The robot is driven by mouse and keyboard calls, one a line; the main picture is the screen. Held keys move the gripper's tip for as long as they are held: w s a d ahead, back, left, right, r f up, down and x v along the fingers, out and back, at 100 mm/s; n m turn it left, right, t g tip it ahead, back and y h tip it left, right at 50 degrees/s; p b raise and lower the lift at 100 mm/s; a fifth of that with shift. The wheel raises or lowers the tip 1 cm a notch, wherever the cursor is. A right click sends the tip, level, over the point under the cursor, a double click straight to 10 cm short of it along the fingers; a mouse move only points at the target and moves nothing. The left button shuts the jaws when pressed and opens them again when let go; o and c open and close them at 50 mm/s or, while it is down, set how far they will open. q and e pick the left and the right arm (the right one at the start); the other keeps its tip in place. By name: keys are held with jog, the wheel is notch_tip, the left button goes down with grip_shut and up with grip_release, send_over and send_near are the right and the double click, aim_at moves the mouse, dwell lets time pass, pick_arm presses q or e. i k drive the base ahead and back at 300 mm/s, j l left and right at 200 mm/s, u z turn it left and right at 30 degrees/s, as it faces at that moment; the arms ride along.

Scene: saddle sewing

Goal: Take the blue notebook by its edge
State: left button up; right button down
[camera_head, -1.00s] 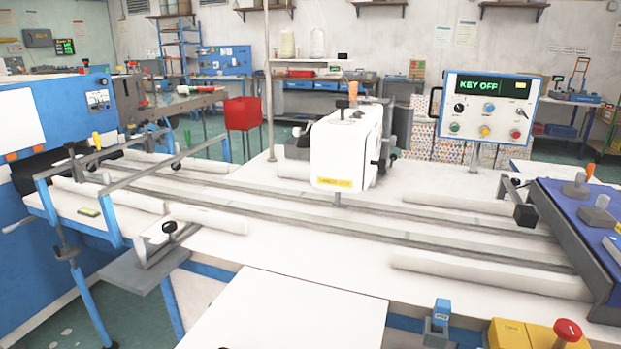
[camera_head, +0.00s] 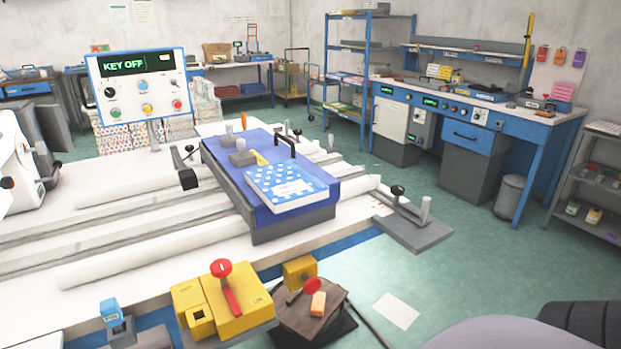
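A blue notebook (camera_head: 284,186) with a pattern of white spots on its cover lies flat on the blue top of a raised block (camera_head: 240,193) on the machine table. It is near the right front corner of that block. A black handle and grey knobs stand behind it on the same block. Neither of my grippers shows in the head view.
The control panel (camera_head: 138,84) reads KEY OFF. In front stand a yellow box with a red lever (camera_head: 222,306) and a stool-like stand (camera_head: 310,318). Green floor (camera_head: 440,250) is open right of the table.

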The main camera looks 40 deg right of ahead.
aim_at(285, 186)
jog(key=l+z, duration=0.7)
jog(key=k, duration=0.05)
